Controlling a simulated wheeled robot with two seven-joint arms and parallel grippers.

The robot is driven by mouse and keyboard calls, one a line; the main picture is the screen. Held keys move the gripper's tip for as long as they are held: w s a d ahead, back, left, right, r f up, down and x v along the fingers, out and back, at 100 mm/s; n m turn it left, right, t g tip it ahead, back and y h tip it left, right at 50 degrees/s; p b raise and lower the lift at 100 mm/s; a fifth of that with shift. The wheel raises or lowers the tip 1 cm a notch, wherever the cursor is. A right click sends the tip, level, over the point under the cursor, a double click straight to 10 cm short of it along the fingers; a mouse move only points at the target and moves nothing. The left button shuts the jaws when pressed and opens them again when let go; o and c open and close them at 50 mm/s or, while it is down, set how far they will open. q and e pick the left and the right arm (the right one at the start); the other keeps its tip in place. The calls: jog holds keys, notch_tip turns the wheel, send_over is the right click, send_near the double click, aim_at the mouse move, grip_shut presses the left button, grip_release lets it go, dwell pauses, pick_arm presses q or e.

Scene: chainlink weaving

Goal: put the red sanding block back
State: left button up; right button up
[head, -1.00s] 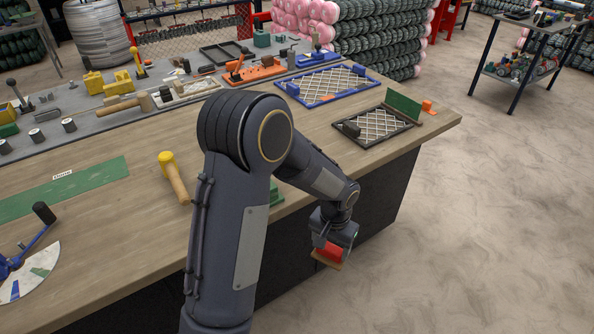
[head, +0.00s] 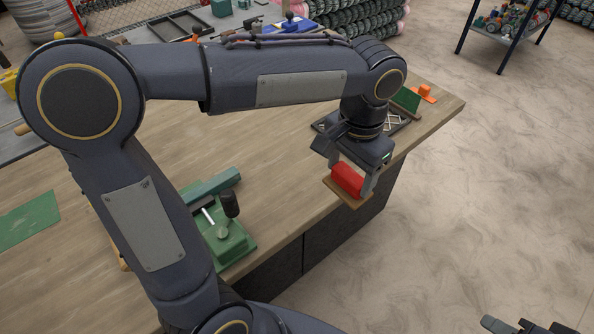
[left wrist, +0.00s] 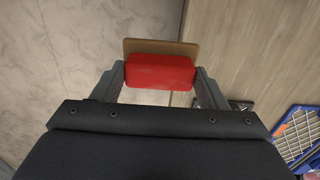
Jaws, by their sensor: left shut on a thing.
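The red sanding block (head: 346,180) has a red body on a flat brown base. My left gripper (head: 352,182) is shut on its red body, with a finger on each side. In the head view the block is held at the workbench's front edge, towards the right end. In the left wrist view the block (left wrist: 160,71) sits between the fingers, with its brown base (left wrist: 150,45) behind it and the floor and bench top beyond. Part of my right gripper (head: 525,326) shows at the bottom right corner, cut off by the frame.
The wooden workbench (head: 290,165) has bare room in its middle. A green fixture with a black knob (head: 230,240) stands near the front edge. A dark mesh frame (head: 398,122), green plate (head: 406,99) and orange piece (head: 425,93) lie at the right end. My arm hides much of the back.

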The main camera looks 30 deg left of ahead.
pick_arm(q)
jog(key=shift+s, duration=0.15)
jog(key=w+a+f, duration=0.1)
jog(key=a+f, duration=0.2)
jog(key=a, duration=0.1)
jog(key=w+a+f, duration=0.1)
jog(key=a+f, duration=0.2)
jog(key=a, duration=0.1)
jog(key=a+f+p, duration=0.1)
jog(key=a+f, duration=0.2)
jog(key=a, duration=0.2)
jog(key=shift+w+a+f, duration=0.1)
jog(key=shift+w, duration=0.3)
jog(key=shift+a+f, duration=0.15)
jog(key=shift+f, duration=0.7)
jog(key=shift+a+f, duration=0.15)
jog(key=shift+f, duration=0.65)
jog(key=shift+f, duration=0.1)
jog(key=shift+f, duration=0.15)
jog(key=o, duration=0.9)
jog(key=shift+o, duration=0.2)
